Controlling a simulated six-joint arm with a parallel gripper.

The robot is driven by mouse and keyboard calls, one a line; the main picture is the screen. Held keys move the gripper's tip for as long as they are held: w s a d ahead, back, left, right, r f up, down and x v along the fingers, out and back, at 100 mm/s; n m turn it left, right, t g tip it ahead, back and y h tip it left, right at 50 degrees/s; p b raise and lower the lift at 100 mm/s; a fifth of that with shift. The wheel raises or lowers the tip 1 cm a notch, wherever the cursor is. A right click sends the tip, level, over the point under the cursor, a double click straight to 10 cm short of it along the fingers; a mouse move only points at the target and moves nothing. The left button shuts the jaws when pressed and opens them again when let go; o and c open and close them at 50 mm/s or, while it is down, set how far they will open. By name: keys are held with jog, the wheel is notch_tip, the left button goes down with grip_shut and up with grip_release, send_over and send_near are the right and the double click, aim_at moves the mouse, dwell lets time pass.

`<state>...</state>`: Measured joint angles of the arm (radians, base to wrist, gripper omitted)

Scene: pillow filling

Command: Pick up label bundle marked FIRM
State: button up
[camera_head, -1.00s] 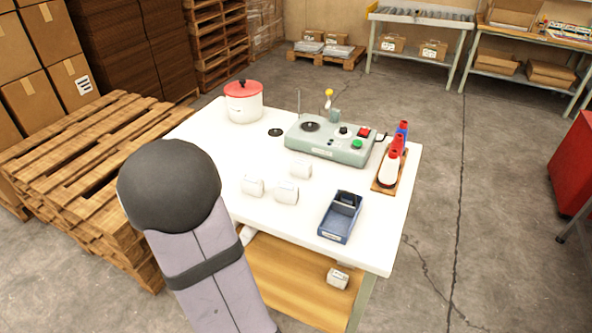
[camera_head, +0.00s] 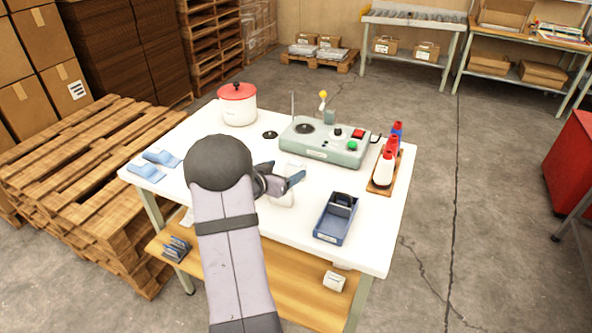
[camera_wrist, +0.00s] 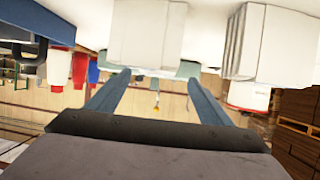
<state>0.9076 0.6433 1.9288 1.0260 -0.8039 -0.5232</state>
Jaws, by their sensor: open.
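White label bundles lie on the white table; no marking is legible, so I cannot tell which one says FIRM. One bundle (camera_head: 283,200) shows just below my gripper (camera_head: 284,173), and another (camera_head: 294,166) is partly covered behind the fingers. A third is not visible in the head view, where my arm covers part of the table. In the upside-down wrist view, one white bundle (camera_wrist: 146,35) is ahead of the spread fingers (camera_wrist: 158,80), and another (camera_wrist: 268,45) is to the right. My gripper is open and empty, with no clear contact.
A green-grey machine (camera_head: 325,143) stands behind. A blue tray (camera_head: 336,218) is front right, and a board with thread cones (camera_head: 385,165) is at the right edge. A red-lidded white pot (camera_head: 238,105) is at the back. Light-blue pieces (camera_head: 160,158) lie at the left.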

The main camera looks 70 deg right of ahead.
aim_at(294, 166)
jog(key=shift+s+p+x, duration=0.15)
jog(key=shift+p+x, duration=0.25)
jog(key=shift+x, duration=0.6)
jog(key=shift+s+p+x, duration=0.1)
jog(key=shift+p+x, duration=0.25)
jog(key=shift+x, duration=0.6)
jog(key=shift+d+f, duration=0.15)
jog(key=shift+d, duration=0.55)
jog(key=c, duration=1.1)
